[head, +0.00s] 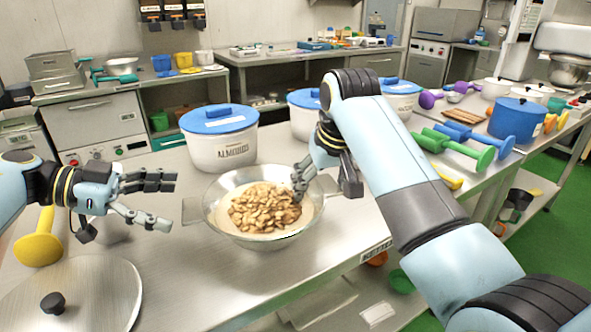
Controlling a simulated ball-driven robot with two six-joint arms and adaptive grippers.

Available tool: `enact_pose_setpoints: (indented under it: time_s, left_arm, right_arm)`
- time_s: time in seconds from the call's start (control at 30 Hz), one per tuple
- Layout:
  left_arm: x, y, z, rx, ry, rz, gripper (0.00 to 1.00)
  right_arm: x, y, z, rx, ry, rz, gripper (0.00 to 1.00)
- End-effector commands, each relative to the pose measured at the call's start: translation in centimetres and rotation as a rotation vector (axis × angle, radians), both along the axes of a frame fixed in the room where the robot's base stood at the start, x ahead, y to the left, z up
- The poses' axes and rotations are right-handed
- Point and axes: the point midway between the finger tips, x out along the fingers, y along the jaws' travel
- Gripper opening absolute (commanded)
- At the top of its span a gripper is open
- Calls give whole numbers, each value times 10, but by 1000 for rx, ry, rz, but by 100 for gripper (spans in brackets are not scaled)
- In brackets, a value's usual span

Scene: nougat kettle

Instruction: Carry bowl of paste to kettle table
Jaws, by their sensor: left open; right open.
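A wide metal bowl (215,215) with side handles stands on the steel table (185,275). It holds a pale paste topped with a heap of brown almond-like pieces (264,208). My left gripper (172,203) is open and empty, just left of the bowl's left handle and apart from it. My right gripper (325,190) is open at the bowl's right side, its fingers over the right rim. I cannot tell whether they touch it. The right handle is partly hidden behind that hand. A label reading "KETTLE" (376,247) is on the table's front edge, partly covered by my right arm.
A white tub with a blue lid (220,135) stands behind the bowl, with similar tubs to its right. A round metal lid (105,295) and a yellow-handled tool (38,250) lie at the left. Green dumbbell-shaped tools (455,150) and a blue pot (515,117) are on the right.

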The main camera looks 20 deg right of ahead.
Motion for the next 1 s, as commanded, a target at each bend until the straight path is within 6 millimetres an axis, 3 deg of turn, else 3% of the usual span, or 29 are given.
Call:
enact_pose_setpoints:
  time_s: [0.2, 0.47, 1.0]
  left_arm:
    - [0, 43, 18, 1, 0, 1, 98]
    - [0, 61, 26, -2, -1, -2, 98]
    - [0, 61, 26, -2, -1, -1, 98]
  right_arm:
    - [0, 0, 0, -1, 0, 0, 76]
    - [-2, 0, 5, -1, -1, 0, 76]
    - [-42, 0, 100, -1, -3, 0, 76]
